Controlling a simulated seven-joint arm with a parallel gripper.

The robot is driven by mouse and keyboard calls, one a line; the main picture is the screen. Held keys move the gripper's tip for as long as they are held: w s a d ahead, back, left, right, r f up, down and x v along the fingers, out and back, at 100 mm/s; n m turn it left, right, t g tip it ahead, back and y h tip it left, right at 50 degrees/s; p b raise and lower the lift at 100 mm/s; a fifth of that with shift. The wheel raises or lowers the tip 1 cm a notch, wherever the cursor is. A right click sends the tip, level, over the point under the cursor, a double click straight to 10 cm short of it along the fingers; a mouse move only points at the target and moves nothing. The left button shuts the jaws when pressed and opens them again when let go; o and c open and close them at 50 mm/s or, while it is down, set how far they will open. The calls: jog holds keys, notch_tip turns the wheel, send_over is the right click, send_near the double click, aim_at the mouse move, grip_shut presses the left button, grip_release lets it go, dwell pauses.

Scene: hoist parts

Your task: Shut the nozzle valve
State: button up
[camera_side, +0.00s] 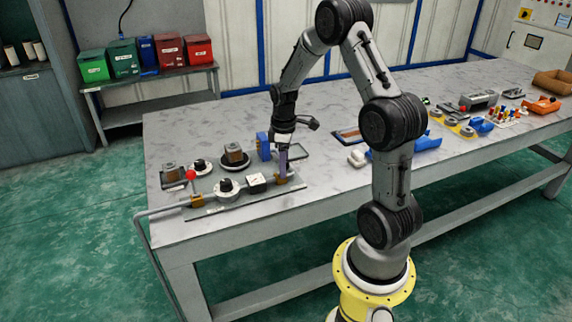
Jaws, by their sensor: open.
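A pipe assembly lies along the left front of the table. At its left end a brass valve (197,200) carries an upright lever with a red ball knob (191,175). At its right end, near another brass fitting (281,181), a purple-blue upright piece (283,160) stands directly below my gripper. A black knob (226,185) and a white-faced gauge (256,179) sit between the two ends. I cannot tell for sure which fitting is the nozzle valve. My gripper (283,146) points down at the top of the purple-blue piece; its fingertips are too small to make out, and contact is unclear.
Behind the assembly are a brown block on a dark round base (235,155), another black knob (199,166) and a blue block (263,146). A dark tray (347,135) and blue parts (428,143) lie to the right. The table's left back is bare.

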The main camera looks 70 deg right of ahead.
jog(key=shift+w+d+r, duration=0.25)
jog(key=shift+w+d, duration=0.35)
jog(key=shift+w+d+r, duration=0.2)
jog(key=shift+w+d, duration=0.35)
jog(key=shift+d, duration=0.05)
jog(key=shift+w+d+f, duration=0.25)
jog(key=shift+w+d, duration=0.55)
jog(key=shift+o, duration=0.6)
notch_tip(320, 180, up, 8)
jog(key=shift+s+a, duration=0.15)
jog(key=shift+a, duration=0.05)
dwell(0.5)
